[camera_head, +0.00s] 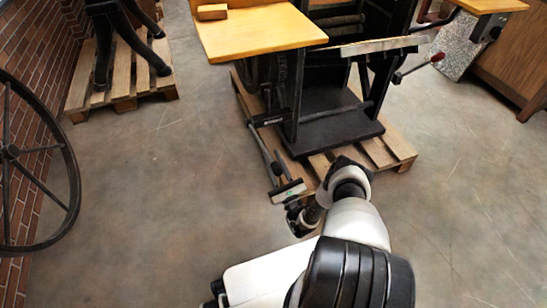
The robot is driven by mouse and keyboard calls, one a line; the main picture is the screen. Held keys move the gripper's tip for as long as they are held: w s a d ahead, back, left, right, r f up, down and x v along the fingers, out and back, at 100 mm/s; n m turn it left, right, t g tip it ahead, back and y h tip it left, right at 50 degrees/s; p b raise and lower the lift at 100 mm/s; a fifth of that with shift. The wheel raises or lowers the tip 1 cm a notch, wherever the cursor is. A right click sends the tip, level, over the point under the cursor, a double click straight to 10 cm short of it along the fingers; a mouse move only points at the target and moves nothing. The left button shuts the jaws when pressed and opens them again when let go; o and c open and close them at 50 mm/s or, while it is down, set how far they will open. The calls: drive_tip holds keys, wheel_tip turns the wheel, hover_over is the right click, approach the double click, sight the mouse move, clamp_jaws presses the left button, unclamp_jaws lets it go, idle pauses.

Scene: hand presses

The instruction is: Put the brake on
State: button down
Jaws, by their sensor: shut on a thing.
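A black hand press (338,135) stands on a wooden pallet. A thin dark bar, seemingly the brake lever (261,146), slopes down and outward from the press's lower left side. A small black plate with unreadable light lettering sits by its upper end. My gripper (276,170) is low at the left of the pallet, its pale body showing a small green mark. It is shut on the lower end of the bar. The fingertips are small and dark, so the exact contact is unclear.
The pallet's edge (400,158) is close to my arm. A spoked wheel (12,152) stands at far left. The left floor is clear.

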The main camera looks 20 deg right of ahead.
drive_tip(key=shift+s+d+f+t+y, duration=0.1)
drive_tip(key=shift+s+f+t+y, duration=0.1)
drive_tip(key=shift+s+t+y, duration=0.15)
idle(0.4)
drive_tip(key=c, duration=1.4)
unclamp_jaws()
drive_tip(key=shift+s+r, duration=0.1)
drive_tip(key=shift+n, duration=0.3)
drive_tip(key=shift+r, duration=0.1)
drive_tip(key=shift+r+p, duration=0.3)
drive_tip(key=shift+r, duration=0.1)
wheel_tip(320, 180, up, 9)
drive_tip(key=p, duration=0.4)
drive_tip(key=shift+r, duration=0.1)
